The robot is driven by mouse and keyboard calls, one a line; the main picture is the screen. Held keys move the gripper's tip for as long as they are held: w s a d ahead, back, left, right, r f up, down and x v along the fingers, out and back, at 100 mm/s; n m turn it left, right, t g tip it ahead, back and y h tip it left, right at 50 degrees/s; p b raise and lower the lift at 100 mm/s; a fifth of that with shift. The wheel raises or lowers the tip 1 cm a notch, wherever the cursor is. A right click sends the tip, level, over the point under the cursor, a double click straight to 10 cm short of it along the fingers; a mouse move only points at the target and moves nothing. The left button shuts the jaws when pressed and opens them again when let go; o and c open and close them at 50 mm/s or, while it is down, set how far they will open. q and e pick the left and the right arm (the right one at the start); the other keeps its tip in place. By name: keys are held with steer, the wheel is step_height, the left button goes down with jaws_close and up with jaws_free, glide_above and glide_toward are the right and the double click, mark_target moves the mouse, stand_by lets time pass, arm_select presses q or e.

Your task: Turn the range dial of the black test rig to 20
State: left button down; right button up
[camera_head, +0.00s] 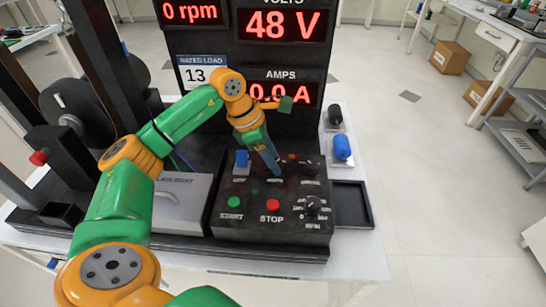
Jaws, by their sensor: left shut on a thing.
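The black test rig stands on a white table, its sloping control panel (250,222) at the front. A black dial (313,204) with a ring of pale marks sits at the panel's lower right. Another dark dial (309,165) sits above it. The small labels are too blurred to tell which is the range dial or its setting. My left gripper (274,168) points down at the panel's upper middle, left of the upper dial. It is shut on a small control there, mostly hidden by the fingers. My right gripper is out of view.
The panel also has a blue switch (241,158), a green button (234,202) and a red STOP button (273,204). Displays above read 0 rpm, 48 V (284,24) and 0.0 A. A black tray (352,205) and blue knob (342,148) lie to the right.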

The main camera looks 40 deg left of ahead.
mark_target(262, 170)
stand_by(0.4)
arm_select(q)
steer(key=shift+c, duration=2.3)
jaws_free()
steer(key=shift+r, duration=0.1)
steer(key=v, duration=0.6)
steer(key=shift+r, duration=0.4)
steer(key=shift+s+a, duration=0.1)
steer(key=shift+a, duration=0.05)
